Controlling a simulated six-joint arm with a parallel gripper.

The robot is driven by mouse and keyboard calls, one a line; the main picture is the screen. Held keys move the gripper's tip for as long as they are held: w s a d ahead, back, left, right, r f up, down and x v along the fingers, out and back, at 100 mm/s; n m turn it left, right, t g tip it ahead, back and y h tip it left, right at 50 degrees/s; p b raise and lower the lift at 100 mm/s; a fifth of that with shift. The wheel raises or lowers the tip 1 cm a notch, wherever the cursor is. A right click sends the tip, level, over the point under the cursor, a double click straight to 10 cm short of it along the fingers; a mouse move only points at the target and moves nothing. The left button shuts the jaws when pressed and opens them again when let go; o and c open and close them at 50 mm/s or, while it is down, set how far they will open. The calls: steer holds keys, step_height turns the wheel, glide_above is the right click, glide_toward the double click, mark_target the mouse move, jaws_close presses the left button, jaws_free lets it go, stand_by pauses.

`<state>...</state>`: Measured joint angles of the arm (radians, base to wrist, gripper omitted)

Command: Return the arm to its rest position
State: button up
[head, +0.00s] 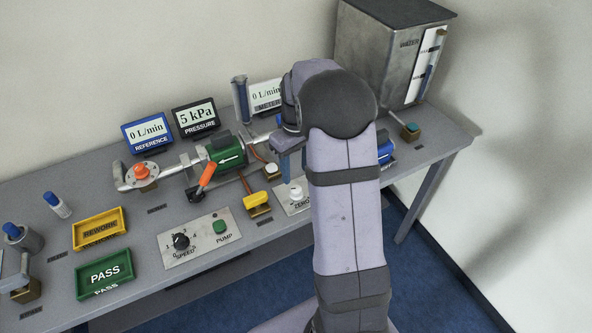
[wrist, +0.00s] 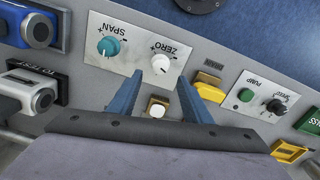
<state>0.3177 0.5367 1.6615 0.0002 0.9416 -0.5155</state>
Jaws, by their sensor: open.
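My arm rises from the lower right of the head view and bends over the middle of the pipe test table (head: 300,229). My gripper (head: 287,180) is partly hidden behind the arm there and points down near the zero knob (head: 295,192). In the wrist view my gripper (wrist: 159,88) shows two blue fingers spread apart with nothing between them. I cannot tell how high the fingers are.
The pipe run with a green pump body (head: 227,152) and orange-handled valve (head: 203,179) lies left of my gripper. A metal water tank (head: 385,55) stands at the back right. Green PASS (head: 104,286) and yellow REWORK (head: 101,243) trays sit at the left.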

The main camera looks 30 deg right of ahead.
stand_by(0.3)
steer(key=shift+w+d+m, duration=0.15)
steer(key=shift+w+m, duration=0.25)
steer(key=shift+m, duration=0.5)
steer(key=s+f+m, duration=0.1)
steer(key=s, duration=0.1)
steer(key=s+a+f+m, duration=0.1)
steer(key=s+f, duration=0.1)
steer(key=s, duration=0.1)
steer(key=s+a+f+g, duration=0.1)
steer(key=s+f, duration=0.1)
steer(key=shift+s+a+m, duration=0.25)
steer(key=shift+m, duration=0.15)
steer(key=s+a+r, duration=0.1)
steer(key=s+a, duration=0.3)
steer(key=s, duration=0.4)
steer(key=s+a+r, duration=0.1)
steer(key=s+a, duration=0.4)
steer(key=s, duration=0.2)
steer(key=a+r+n, duration=0.1)
steer(key=w+a+r+n+t, duration=0.1)
steer(key=r, duration=0.1)
steer(key=shift+a+r, duration=0.3)
steer(key=shift+a, duration=0.1)
